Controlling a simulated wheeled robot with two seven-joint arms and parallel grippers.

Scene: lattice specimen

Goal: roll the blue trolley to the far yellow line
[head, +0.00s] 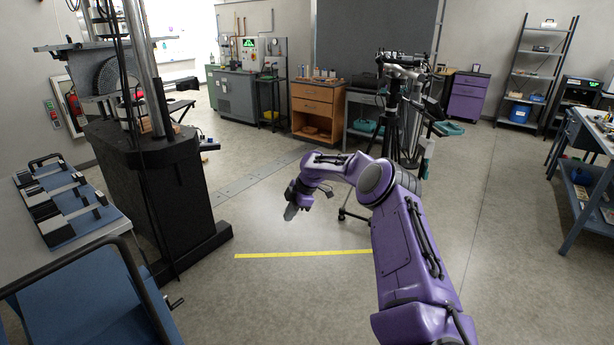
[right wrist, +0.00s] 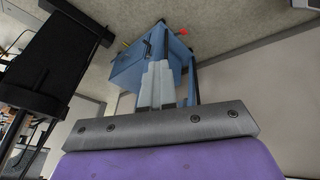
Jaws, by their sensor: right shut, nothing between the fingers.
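The blue trolley (head: 95,305) is at the bottom left of the head view, cut off by the frame edge, with a black tubular handle along its side. A yellow line (head: 305,254) runs across the floor ahead, its right end meeting my right arm in the picture. My right gripper (head: 292,212) is shut and empty, pointing down over the floor beyond the line in the picture and well apart from the trolley. The shut fingers also show in the right wrist view (right wrist: 157,85), in front of a blue body (right wrist: 140,68); I cannot tell whether it is the trolley. My left gripper is out of view.
A black-based test machine (head: 155,190) stands at the left, beside a bench with handled grips (head: 65,195). A tripod (head: 390,130) stands beyond my right arm. A workbench (head: 590,190) is at the right. The floor around the yellow line is clear.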

